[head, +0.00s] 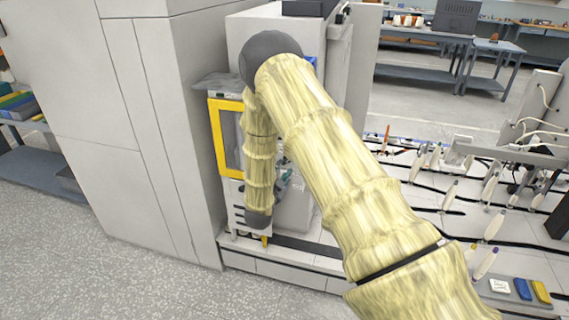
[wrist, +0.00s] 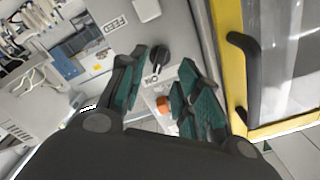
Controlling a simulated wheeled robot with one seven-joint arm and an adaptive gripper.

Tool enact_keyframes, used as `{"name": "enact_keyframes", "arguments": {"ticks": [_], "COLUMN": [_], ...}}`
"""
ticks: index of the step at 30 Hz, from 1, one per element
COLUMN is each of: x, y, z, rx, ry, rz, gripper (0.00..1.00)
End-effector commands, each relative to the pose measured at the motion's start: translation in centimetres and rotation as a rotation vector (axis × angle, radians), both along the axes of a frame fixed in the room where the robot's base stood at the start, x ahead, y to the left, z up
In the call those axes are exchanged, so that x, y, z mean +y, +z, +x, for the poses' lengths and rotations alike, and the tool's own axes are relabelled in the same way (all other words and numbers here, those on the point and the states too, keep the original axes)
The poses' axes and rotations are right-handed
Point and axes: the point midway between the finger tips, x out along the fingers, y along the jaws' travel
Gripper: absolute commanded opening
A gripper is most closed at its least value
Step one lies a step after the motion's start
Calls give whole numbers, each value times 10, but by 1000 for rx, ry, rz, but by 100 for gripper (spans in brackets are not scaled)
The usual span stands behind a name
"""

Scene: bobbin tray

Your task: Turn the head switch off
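A black rotary knob (wrist: 160,59) on a grey machine panel (wrist: 185,25) shows in the wrist view, with a small, partly hidden label beside it. I cannot read whether this is the head switch. My gripper (wrist: 169,62) is open, its two green-padded fingers pointing at the panel with the knob in the gap between their tips. I cannot tell whether a finger touches it. A pale round part (wrist: 147,10) sits near a "FEED" label (wrist: 117,24). In the head view my arm hides the panel, and only bits of the gripper (head: 284,177) show.
A yellow-framed door (wrist: 233,50) with a black handle (wrist: 246,75) stands close right of my gripper. An orange button (wrist: 163,104) shows between the fingers. A tall grey cabinet (head: 125,120) stands left in the head view; white bobbins (head: 495,222) and cables lie right.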

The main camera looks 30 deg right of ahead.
Motion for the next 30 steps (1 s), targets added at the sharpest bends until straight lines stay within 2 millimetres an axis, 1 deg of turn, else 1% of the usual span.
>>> {"name": "enact_keyframes", "arguments": {"ticks": [3, 9, 15, 23, 24, 28, 29, 30], "x": [-15, -31, -38, -38, -38, -38, -38, -38], "y": [2, 1, 0, 0, 0, 0, 0, 0], "z": [12, 27, 32, 32, 32, 32, 32, 32], "rx": [0, 0, 1, 2, 2, 2, 2, 2], "ry": [-1, 1, 1, 1, 1, 1, 1, 1], "rz": [0, 0, 1, 1, 1, 1, 1, 1], "gripper": [33, 33, 33, 33, 26, 2, 0, 0]}}
